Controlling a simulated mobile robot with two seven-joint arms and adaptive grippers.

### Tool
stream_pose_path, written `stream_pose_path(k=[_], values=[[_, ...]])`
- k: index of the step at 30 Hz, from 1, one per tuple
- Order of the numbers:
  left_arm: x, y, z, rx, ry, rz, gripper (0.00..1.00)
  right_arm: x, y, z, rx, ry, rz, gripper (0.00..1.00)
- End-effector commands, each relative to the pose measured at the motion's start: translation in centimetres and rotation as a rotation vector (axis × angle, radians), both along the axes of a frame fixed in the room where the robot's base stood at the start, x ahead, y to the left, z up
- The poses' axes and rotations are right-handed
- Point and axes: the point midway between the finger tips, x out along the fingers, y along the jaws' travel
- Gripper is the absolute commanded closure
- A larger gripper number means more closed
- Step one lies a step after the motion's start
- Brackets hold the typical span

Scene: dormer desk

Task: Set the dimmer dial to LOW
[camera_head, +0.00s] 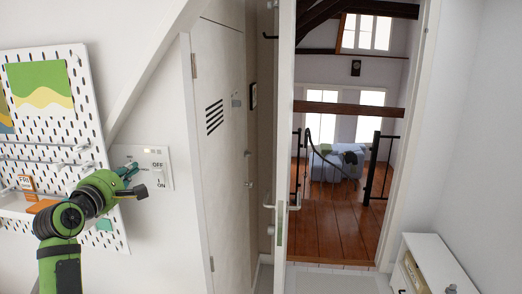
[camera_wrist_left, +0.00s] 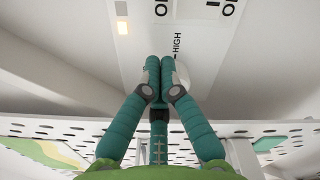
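The dimmer's white wall plate (camera_head: 165,180) is on the wall beside the pegboard, with OFF and ON lettering and a toggle in the head view. In the left wrist view the plate (camera_wrist_left: 205,50) carries a HIGH label, and a white rounded part that looks like the dial (camera_wrist_left: 183,75) shows just right of my fingertips. The rest of it is hidden behind them, so its setting cannot be read. My left gripper (camera_head: 134,169) is at the plate's lower left. Its teal fingers (camera_wrist_left: 160,70) are together; I see nothing between them. Contact with the dial cannot be told. My right gripper is out of view.
A pegboard (camera_head: 105,160) with rails and a shelf is close on the left, beside my left arm. A small lit indicator (camera_wrist_left: 123,27) is on the plate. A door (camera_head: 222,150) stands to the right, then an open doorway. A white cabinet (camera_head: 425,250) is at lower right.

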Motion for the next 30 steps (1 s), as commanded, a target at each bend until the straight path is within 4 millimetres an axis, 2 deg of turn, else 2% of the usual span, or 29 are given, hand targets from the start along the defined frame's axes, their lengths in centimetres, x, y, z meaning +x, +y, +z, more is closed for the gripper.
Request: stream_pose_path(k=[6, 11, 24, 30], values=[[0.0, -0.3, 0.1, -0.001, 0.010, 0.003, 1.00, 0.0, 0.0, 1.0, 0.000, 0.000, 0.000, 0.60], [-0.4, -0.5, 0.0, 0.000, 0.007, 0.002, 1.00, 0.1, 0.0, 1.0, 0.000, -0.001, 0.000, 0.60], [-5.3, 0.1, 0.2, 0.000, 0.002, 0.000, 1.00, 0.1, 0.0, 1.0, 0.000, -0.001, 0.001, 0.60], [-6.1, 0.2, 0.2, -0.001, 0.003, -0.001, 1.00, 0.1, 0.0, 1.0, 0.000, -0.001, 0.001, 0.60]])
